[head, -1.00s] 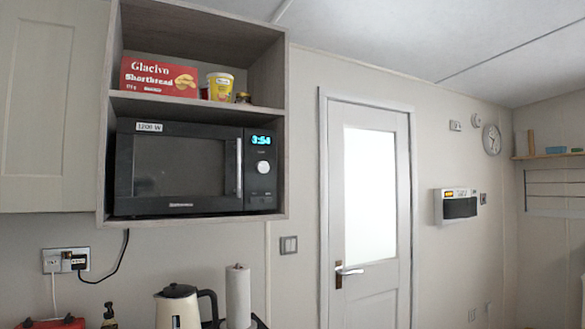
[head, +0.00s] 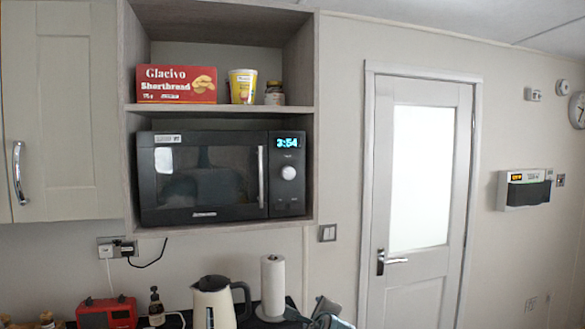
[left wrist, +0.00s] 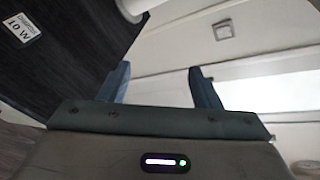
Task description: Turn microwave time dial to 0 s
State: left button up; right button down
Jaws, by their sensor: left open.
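The black microwave (head: 205,215) sits in a wooden wall unit in the head view, its door shut. Its lit display (head: 288,142) reads 3:54. The round, pale time dial (head: 288,173) is below the display, on the panel right of the door handle. My left gripper (head: 310,312) shows at the bottom edge of the head view, well below the dial and apart from it. In the left wrist view its two blue-grey fingers (left wrist: 162,87) stand wide apart with nothing between them. My right gripper is not in view.
A shelf (head: 220,108) above the microwave holds a red shortbread box (head: 177,85), a yellow tub (head: 242,87) and a small jar. Below stand a cream kettle (head: 212,303) and a paper towel roll (head: 272,285), beside my left gripper. Space before the panel looks clear.

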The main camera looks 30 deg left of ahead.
pick_arm(q)
notch_tip(320, 180, up, 17)
jog(key=w+a+m+y, duration=0.1)
jog(key=w+m+y, duration=0.1)
jog(key=m+y+p, duration=0.2)
jog(key=y+p, duration=0.1)
jog(key=y, duration=0.1)
send_near(289, 174)
jog(key=p+x, duration=0.4)
jog(key=x, duration=0.3)
jog(key=shift+w+a+r+p, duration=0.1)
jog(key=shift+a+r+p, duration=0.1)
jog(key=shift+p, duration=0.1)
jog(key=shift+w+a, duration=0.15)
jog(key=shift+w, duration=0.05)
jog(key=shift+f, duration=0.1)
jog(key=shift+c, duration=0.5)
jog(key=c, duration=0.9)
